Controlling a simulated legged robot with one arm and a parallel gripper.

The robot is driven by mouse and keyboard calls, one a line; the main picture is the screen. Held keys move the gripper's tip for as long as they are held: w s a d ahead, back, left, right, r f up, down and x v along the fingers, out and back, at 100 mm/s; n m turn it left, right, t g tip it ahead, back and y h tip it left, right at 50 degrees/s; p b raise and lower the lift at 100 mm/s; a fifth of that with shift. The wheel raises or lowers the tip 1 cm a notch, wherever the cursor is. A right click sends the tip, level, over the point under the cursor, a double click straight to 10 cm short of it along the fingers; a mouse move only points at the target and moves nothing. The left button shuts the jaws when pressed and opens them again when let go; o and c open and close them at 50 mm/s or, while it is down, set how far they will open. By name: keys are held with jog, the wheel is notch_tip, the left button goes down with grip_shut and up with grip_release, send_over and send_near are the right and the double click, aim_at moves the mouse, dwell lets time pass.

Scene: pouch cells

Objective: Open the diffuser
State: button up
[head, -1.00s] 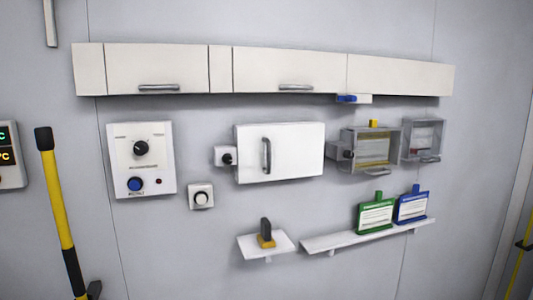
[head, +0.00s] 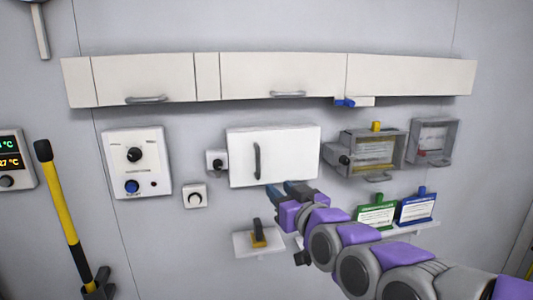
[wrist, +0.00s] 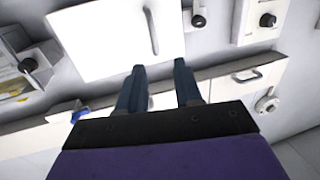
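No label marks the diffuser, and I cannot tell which fixture it is. A white wall box (head: 292,155) with a dark vertical handle is in the middle of the head view; it also shows in the wrist view (wrist: 105,35). A round fitting on a pale rod (head: 40,35) is cut off at the top left. A blue-handled part (head: 346,103) sits under the upper cabinets. My gripper (head: 287,189) appears at the lower edge of the white box in the head view. In the wrist view its two dark fingers (wrist: 158,90) are apart with nothing between them.
Long white cabinets (head: 270,75) run above. A white panel with knobs (head: 136,162) is at left, and grey clear-fronted boxes (head: 436,141) are at right. Below are a small shelf (head: 270,246) and green (head: 376,214) and blue (head: 417,209) holders. A yellow pole (head: 62,205) stands at left.

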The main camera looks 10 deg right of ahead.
aim_at(259, 162)
jog(key=x, duration=0.5)
jog(key=d+p+x, duration=0.1)
jog(key=x, duration=0.5)
jog(key=r+p+x, duration=0.1)
jog(key=x, duration=0.5)
jog(key=shift+w+d, duration=0.3)
jog(key=shift+w, duration=0.05)
grip_shut()
